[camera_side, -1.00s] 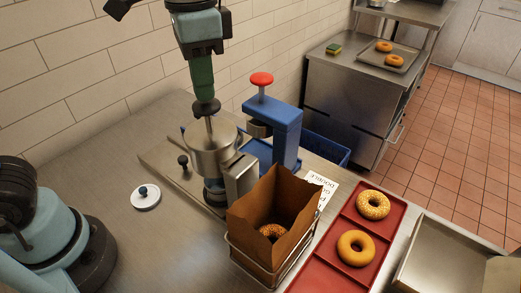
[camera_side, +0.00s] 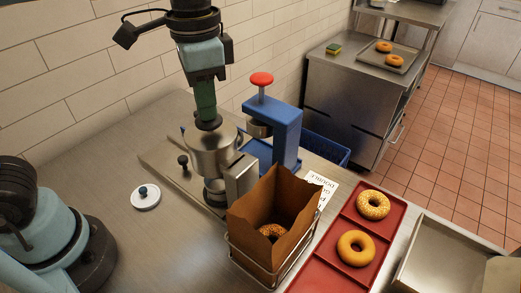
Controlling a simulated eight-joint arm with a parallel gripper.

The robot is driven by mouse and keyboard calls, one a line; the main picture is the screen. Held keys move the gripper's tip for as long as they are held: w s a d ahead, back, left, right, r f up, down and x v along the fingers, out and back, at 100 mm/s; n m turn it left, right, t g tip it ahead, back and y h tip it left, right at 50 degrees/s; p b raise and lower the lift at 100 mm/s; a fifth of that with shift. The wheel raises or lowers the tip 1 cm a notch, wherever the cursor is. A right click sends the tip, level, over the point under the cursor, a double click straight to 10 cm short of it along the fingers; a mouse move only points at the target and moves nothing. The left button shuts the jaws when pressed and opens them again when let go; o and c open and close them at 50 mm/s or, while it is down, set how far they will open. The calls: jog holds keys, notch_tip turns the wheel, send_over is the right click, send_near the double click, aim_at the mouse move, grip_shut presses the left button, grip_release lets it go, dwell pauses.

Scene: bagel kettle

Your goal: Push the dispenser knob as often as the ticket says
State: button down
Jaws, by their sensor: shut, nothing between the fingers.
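A steel dispenser (camera_side: 212,155) stands on the counter by the wall. Its dark knob (camera_side: 209,123) is pressed low against the lid, with no stem showing. My gripper (camera_side: 207,112) is shut and points down onto this knob, seemingly touching it; its fingertips are hard to make out. A blue stand (camera_side: 286,128) just to the right bears a red knob (camera_side: 262,79), which stands raised and apart from my gripper. The white ticket (camera_side: 320,186) lies partly behind the paper bag; I can read "DOUBLE" upside down, and its other print is unclear.
A brown paper bag (camera_side: 290,215) with a bagel inside stands in a wire holder in front. A red tray (camera_side: 322,258) holds two bagels at right. A white lid (camera_side: 145,197) lies at left. A steel tray (camera_side: 440,250) is at lower right.

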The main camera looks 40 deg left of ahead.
dwell(0.4)
jog(key=shift+r, duration=2.25)
jog(key=shift+f, duration=0.1)
jog(key=shift+f, duration=2.25)
jog(key=shift+r, duration=2.35)
jog(key=shift+r, duration=0.1)
notch_tip(320, 180, up, 6)
jog(key=shift+f, duration=0.1)
